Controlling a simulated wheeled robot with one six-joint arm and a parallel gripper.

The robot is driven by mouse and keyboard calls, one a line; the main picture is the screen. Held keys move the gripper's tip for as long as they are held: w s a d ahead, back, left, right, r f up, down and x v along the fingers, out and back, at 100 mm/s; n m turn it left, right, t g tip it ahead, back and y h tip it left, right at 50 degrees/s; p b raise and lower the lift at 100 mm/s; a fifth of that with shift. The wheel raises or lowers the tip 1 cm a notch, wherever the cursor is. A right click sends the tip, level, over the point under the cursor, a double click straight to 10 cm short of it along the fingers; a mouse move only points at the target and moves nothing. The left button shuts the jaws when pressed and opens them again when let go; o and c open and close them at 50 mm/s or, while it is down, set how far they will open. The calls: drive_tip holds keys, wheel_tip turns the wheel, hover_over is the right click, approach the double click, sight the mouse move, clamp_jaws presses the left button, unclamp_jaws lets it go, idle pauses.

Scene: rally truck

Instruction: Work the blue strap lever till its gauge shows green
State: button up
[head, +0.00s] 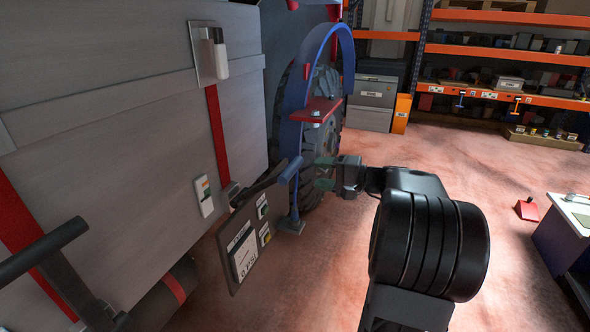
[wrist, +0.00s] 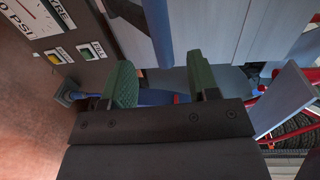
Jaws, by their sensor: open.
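The blue-handled strap lever (head: 289,170) sticks out from the truck's side on a dark arm, beside a red strap (head: 217,135). Its blue grip also shows in the wrist view (wrist: 158,32), ahead of and between the fingertips. My gripper (head: 318,172) is open, with green finger pads, just to the right of the blue grip in the head view. In the wrist view my gripper (wrist: 160,62) is empty between its fingers. A small white gauge (head: 203,196) with green and orange marks sits on the truck's side, left of the lever; its reading is too small to tell.
A tyre panel (head: 243,257) with fill buttons hangs below the lever. A black-gripped lever (head: 45,250) stands at the near left. A wheel under a blue arch (head: 295,95) with a red bracket (head: 315,111) is behind my gripper.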

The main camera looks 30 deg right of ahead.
sight(296, 169)
drive_tip(key=p+x, duration=0.1)
drive_tip(key=x, duration=0.6)
drive_tip(key=shift+w+a, duration=0.2)
drive_tip(key=shift+w, duration=0.1)
drive_tip(key=shift+r, duration=0.1)
clamp_jaws()
